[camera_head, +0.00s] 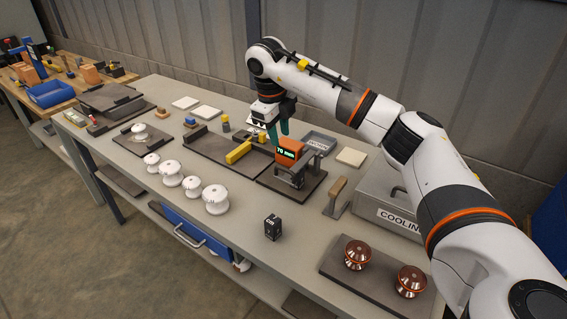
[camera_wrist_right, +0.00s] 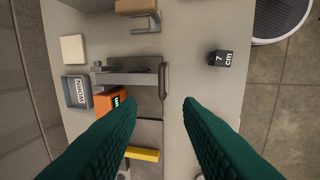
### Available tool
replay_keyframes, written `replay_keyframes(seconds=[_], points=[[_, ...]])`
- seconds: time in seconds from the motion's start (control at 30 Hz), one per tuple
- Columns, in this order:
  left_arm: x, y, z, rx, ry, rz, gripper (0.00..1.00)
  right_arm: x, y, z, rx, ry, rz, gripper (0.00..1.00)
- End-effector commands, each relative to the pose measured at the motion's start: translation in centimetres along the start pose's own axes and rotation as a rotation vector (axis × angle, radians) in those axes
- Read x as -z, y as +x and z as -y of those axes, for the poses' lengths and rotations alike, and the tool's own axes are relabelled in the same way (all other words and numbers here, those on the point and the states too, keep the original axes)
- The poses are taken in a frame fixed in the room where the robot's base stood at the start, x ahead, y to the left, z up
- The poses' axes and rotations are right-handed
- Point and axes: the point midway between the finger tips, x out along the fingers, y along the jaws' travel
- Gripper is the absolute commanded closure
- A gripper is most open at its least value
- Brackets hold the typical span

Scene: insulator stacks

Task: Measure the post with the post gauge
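The post gauge, an orange box (camera_head: 289,150) with a green display reading about 70 mm, stands on a dark base (camera_head: 305,193) with a grey metal frame. It also shows in the right wrist view (camera_wrist_right: 108,101), left of the fingers. My right gripper (camera_head: 278,133) has teal fingers and hangs just behind the gauge in the head view. Its fingers (camera_wrist_right: 160,105) are spread with nothing between them. White spool-shaped insulators (camera_head: 215,199) stand in a row on the table; which thing is the post I cannot tell. My left gripper is out of view.
A black block (camera_head: 272,227), marked 7 cm in the wrist view (camera_wrist_right: 220,58), stands alone near the front edge. A yellow bar (camera_head: 238,152), a brush-like tool (camera_head: 335,197), a COOLING box (camera_head: 390,192) and brown insulators (camera_head: 357,254) are around.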

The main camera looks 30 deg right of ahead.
Motion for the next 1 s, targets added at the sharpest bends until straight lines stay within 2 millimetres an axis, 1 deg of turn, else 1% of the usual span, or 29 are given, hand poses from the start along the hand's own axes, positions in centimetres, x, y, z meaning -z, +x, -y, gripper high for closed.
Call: replay_keyframes(seconds=[0.17,0.4,0.5,0.6,0.73,1.0], points=[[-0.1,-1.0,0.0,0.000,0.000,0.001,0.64,-0.1,2.7,0.1,0.004,-0.003,0.005,0.67],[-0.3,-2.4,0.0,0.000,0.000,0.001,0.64,0.0,7.5,0.2,0.005,-0.004,0.003,0.67],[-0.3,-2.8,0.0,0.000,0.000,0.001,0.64,0.0,9.2,0.3,0.006,-0.005,0.002,0.67],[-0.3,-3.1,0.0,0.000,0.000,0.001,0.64,0.1,10.4,0.3,0.005,-0.004,0.000,0.67],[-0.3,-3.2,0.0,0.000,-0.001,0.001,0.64,0.1,11.3,0.3,0.005,-0.004,-0.001,0.67],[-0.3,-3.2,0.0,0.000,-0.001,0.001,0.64,0.1,11.6,0.3,0.005,-0.005,-0.003,0.67]])
